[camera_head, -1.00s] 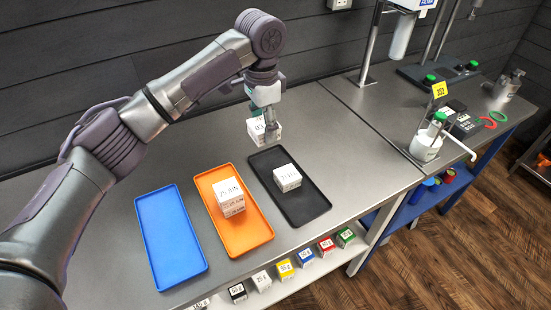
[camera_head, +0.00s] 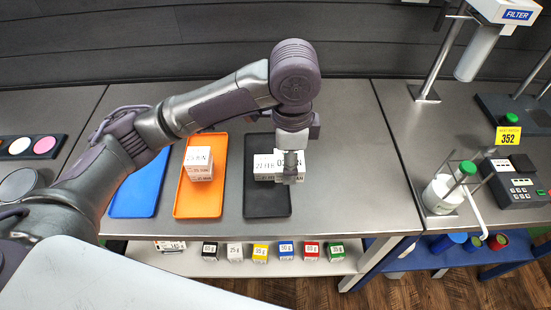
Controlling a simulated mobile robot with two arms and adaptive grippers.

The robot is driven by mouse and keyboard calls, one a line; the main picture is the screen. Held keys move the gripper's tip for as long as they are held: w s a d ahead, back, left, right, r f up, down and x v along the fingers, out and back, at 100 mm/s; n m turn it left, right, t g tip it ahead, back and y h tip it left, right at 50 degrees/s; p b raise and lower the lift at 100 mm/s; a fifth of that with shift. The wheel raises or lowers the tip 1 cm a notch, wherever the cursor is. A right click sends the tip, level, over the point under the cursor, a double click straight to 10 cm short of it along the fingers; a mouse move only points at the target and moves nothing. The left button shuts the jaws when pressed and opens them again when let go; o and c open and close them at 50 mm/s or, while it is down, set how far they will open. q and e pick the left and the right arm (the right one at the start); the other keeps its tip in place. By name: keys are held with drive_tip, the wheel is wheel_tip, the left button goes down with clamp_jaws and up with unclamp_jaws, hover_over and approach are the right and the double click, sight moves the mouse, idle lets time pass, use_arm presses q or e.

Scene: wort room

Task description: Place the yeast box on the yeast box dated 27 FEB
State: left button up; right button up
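My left gripper (camera_head: 290,178) comes down over the black tray (camera_head: 266,211) and is shut on a white yeast box (camera_head: 309,165). The label on that box is partly hidden by the fingers. Another white yeast box (camera_head: 263,165), whose label seems to read 27 FEB, is on the black tray just left of the gripper. The held box appears beside or partly in front of it; I cannot tell whether they touch or how high the held box is. My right gripper is not in view.
The orange tray (camera_head: 196,208) holds stacked white boxes (camera_head: 198,164) marked JUN. The blue tray (camera_head: 134,207) is empty where visible. Small labelled boxes (camera_head: 286,250) line the lower shelf.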

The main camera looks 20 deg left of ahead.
sight(265, 163)
use_arm(q)
drive_tip(key=w+a+f, duration=0.2)
drive_tip(key=w+a+f+p, duration=0.1)
drive_tip(key=w+a+f, duration=0.1)
drive_tip(key=w+a, duration=0.1)
drive_tip(key=w+a+f+p, duration=0.1)
drive_tip(key=w+a+f, duration=0.1)
drive_tip(key=shift+w+a, duration=0.15)
drive_tip(key=shift+w, duration=0.15)
drive_tip(key=shift+w+a+f, duration=0.15)
drive_tip(key=shift+w+f, duration=0.05)
drive_tip(key=shift+f, duration=0.25)
wheel_tip(265, 163, down, 4)
drive_tip(key=shift+a+r+p, duration=0.1)
drive_tip(key=shift+r+p, duration=0.1)
drive_tip(key=shift+p, duration=0.45)
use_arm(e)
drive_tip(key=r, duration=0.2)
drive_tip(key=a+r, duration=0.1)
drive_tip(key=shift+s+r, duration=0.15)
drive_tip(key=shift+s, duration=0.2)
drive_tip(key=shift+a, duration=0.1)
